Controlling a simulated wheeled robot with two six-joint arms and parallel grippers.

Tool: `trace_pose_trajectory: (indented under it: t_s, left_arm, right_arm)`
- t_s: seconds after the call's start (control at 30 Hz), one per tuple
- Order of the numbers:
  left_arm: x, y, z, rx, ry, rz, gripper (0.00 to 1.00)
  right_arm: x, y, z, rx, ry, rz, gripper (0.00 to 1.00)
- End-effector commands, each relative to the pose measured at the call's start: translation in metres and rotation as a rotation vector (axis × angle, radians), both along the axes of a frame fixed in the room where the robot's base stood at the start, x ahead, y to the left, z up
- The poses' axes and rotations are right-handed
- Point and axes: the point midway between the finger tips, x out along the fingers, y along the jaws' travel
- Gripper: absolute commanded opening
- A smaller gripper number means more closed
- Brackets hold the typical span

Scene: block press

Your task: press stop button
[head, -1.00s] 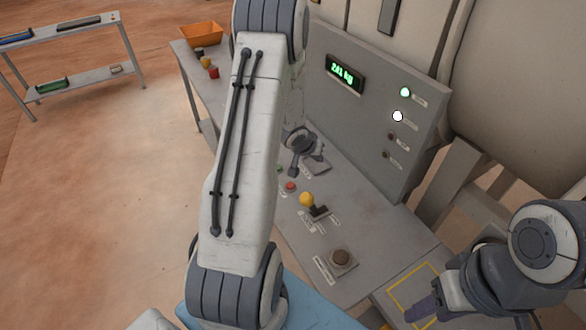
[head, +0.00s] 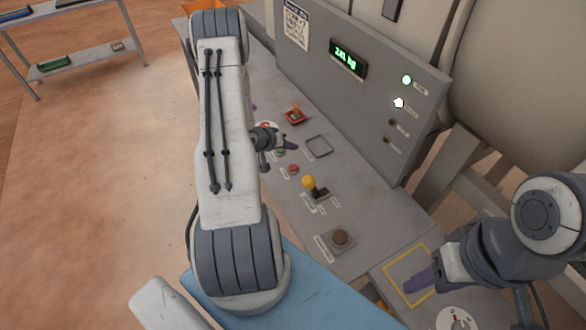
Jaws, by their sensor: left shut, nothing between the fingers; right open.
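A small red button (head: 293,168) sits on the sloped grey console, beside a white label too small to read. A green button (head: 279,152) is just above it in the picture, partly covered by my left gripper. My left gripper (head: 290,146) is shut and empty, over the console close to the green and red buttons; I cannot tell its height above them. My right gripper (head: 408,286) is open and empty at the lower right, over a yellow-outlined square (head: 393,294).
The upright panel behind has a green display (head: 348,58) and lamps (head: 406,80).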

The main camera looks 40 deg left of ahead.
Motion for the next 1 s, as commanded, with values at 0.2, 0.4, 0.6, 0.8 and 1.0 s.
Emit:
trace_pose_trajectory:
  t_s: [0.2, 0.4, 0.6, 0.8, 1.0]
  left_arm:
    - [0.000, 0.000, -0.034, 0.000, 0.001, -0.001, 0.00]
    - [0.000, 0.000, -0.062, 0.000, 0.001, 0.000, 0.00]
    - [0.000, 0.000, -0.077, 0.001, 0.001, 0.001, 0.00]
    - [0.000, 0.000, -0.078, 0.001, 0.001, 0.001, 0.00]
    - [0.000, 0.000, -0.078, 0.001, 0.001, 0.001, 0.00]
  right_arm:
    - [0.000, 0.000, -0.034, 0.000, 0.000, -0.004, 0.50]
    - [0.000, 0.000, -0.061, 0.000, 0.001, -0.009, 0.50]
    - [0.000, 0.000, -0.069, 0.000, 0.001, -0.010, 0.50]
    - [0.000, 0.000, -0.069, 0.000, 0.001, -0.011, 0.50]
    - [0.000, 0.000, -0.069, 0.000, 0.001, -0.010, 0.50]
